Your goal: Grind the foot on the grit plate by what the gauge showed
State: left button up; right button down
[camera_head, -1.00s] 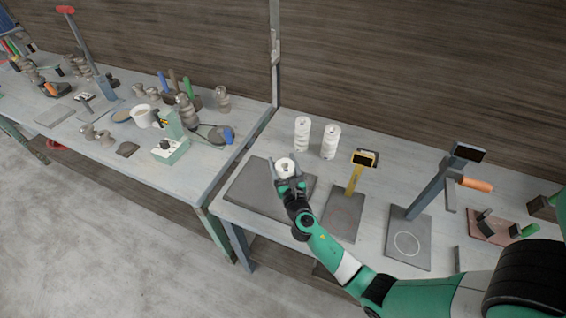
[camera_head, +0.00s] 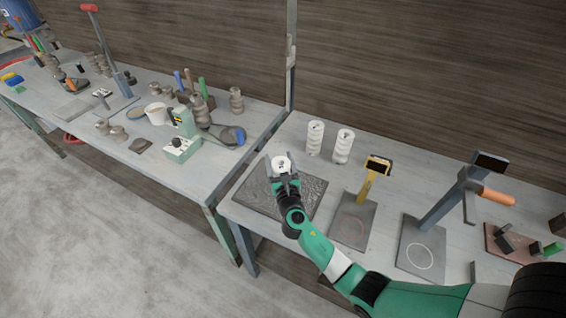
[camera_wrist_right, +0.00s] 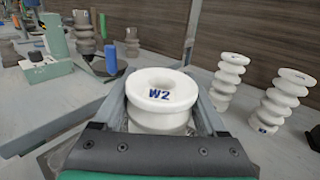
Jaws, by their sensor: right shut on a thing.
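A white ribbed piece marked "W2" (camera_wrist_right: 160,92) is held upright between the fingers of my right gripper (camera_head: 282,170). In the head view the white piece (camera_head: 281,162) is over the dark grit plate (camera_head: 250,195). Whether its hidden underside touches the plate, I cannot tell. A yellow gauge (camera_head: 372,178) with a dark display stands on a grey base with a red ring, right of the plate. Its reading is too small to make out. My left gripper is not in view.
Two white ribbed pieces (camera_head: 315,138) (camera_head: 343,146) stand behind the plate. The left bench holds a green box (camera_head: 181,149), brown ribbed pieces and tools.

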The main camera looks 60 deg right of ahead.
jog(key=shift+w+b, duration=0.55)
jog(key=shift+w, duration=0.85)
jog(key=shift+b, duration=0.35)
jog(key=shift+s+r+p, duration=0.1)
jog(key=shift+s+p, duration=0.95)
jog(key=shift+s, duration=0.4)
